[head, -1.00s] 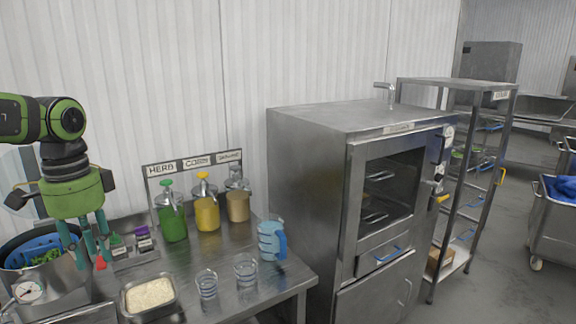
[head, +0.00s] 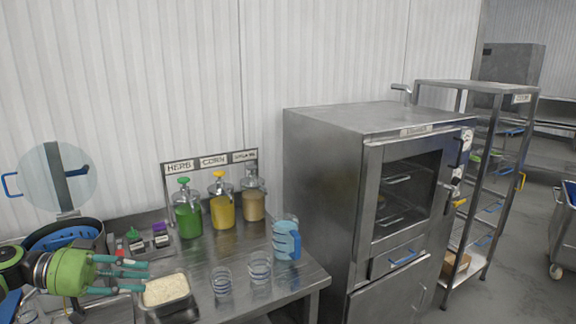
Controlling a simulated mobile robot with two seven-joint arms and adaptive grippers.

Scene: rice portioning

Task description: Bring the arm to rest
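My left gripper (head: 145,277), green with teal fingers, lies low at the left of the head view. Its fingers point right, toward the rice pan, and are spread apart with nothing seen between them. The fingertips overlap the left edge of the metal pan of rice (head: 182,309) in the picture; I cannot tell if they touch it. The arm comes in from the left edge and covers part of the pot (head: 98,240). My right gripper is not in view.
Green (head: 188,222), yellow (head: 222,212) and tan (head: 252,206) pump jars stand at the back of the steel table. Two clear cups (head: 221,283) (head: 260,268) and a blue-handled jug (head: 285,238) stand right of the rice. A steel oven cabinet (head: 330,140) is beyond.

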